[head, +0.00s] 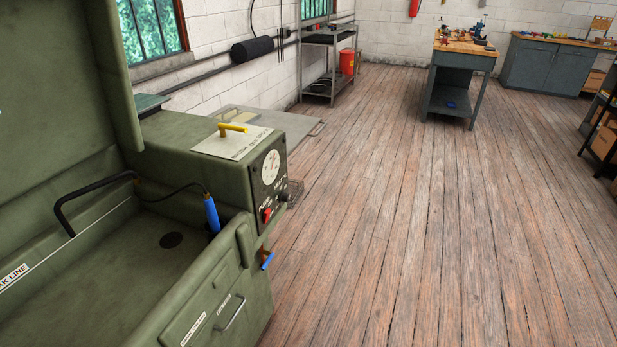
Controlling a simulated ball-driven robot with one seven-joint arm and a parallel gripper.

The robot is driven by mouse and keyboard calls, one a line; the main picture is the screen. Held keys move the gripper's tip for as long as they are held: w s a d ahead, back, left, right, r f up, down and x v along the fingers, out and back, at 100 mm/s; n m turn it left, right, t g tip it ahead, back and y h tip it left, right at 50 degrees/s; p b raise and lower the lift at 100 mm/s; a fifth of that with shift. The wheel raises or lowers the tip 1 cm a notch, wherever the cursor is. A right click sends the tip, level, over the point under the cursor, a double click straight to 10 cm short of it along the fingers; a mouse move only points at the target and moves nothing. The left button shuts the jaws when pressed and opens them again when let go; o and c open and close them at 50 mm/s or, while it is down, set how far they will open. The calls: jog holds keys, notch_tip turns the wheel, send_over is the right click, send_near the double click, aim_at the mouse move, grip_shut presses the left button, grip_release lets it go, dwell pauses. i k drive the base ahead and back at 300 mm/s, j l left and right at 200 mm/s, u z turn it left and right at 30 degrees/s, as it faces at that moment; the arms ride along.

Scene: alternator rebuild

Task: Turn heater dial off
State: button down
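A green washer-like machine (190,150) with an open basin fills the left of the head view. Its front control panel faces right and is seen at a steep angle. The panel carries a round white gauge (270,167), a dark knob (283,197) low on the right and a red switch or knob (267,215) low on the left. Which of these is the heater dial, and how it is set, is too small to tell. The panel's lettering cannot be read. My gripper is not in view.
A raised green lid (65,75) stands over the basin. A blue-handled tool (211,214) rests in it. A blue-handled valve (267,261) sticks out below the panel. The wooden floor (400,220) is clear.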

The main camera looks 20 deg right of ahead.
aim_at(284, 198)
jog(key=i+l+u, duration=0.15)
jog(key=i+l, duration=0.35)
jog(key=i+l+u, duration=0.15)
jog(key=i+l, duration=0.25)
jog(key=l, duration=0.3)
